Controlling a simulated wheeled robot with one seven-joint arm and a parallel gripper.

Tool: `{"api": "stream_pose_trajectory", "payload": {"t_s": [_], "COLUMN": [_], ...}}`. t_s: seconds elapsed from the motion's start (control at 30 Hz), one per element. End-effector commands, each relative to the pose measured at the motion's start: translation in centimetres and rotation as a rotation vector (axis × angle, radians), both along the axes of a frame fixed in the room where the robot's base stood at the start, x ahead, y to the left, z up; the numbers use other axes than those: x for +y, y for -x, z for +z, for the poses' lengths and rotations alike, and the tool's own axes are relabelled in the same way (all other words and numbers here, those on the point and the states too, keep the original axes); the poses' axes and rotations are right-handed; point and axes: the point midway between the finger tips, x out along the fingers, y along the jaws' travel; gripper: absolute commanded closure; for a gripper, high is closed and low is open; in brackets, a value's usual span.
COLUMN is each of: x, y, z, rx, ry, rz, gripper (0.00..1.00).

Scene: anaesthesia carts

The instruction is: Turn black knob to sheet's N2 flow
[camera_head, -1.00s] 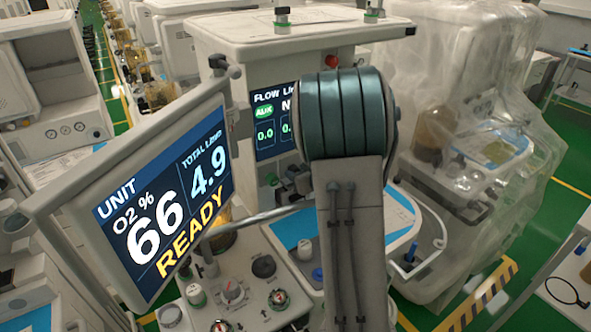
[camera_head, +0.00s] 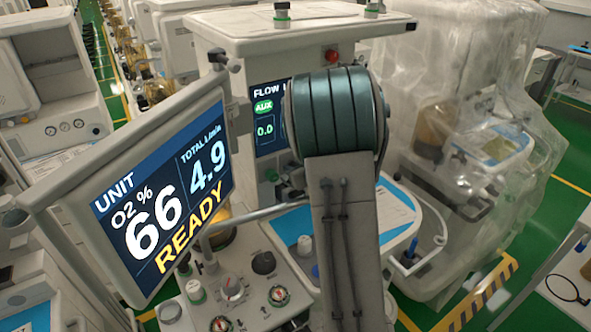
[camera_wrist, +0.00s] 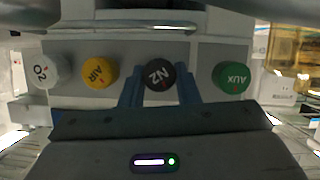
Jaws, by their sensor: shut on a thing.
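In the wrist view the black N2 knob (camera_wrist: 159,77) sits on the pale panel, between the two blue fingers of my gripper (camera_wrist: 158,88). The fingers are shut on its sides, and its N2 lettering appears upside down and tilted. In the head view my arm hides the gripper and the knob. The flow display (camera_head: 265,110) shows AUX at 0.0; its other columns are behind my arm. A printed sheet (camera_head: 393,207) lies on the blue-edged worktop right of my arm; its text is too small to read.
A white O2 knob (camera_wrist: 43,69) and a yellow AIR knob (camera_wrist: 100,72) are left of the black knob, a green AUX knob (camera_wrist: 231,76) right. The monitor (camera_head: 163,195) reads O2 66%, total 4.9 L/min, READY. A plastic-wrapped cart (camera_head: 470,130) stands at right.

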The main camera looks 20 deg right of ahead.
Motion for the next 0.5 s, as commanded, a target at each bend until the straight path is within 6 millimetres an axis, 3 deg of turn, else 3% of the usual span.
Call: {"api": "stream_pose_trajectory", "payload": {"t_s": [0.5], "x": [0.17], "y": [0.05], "z": [-0.13], "rx": [-0.042], "ry": [0.204], "rz": [0.000], "gripper": [0.94]}}
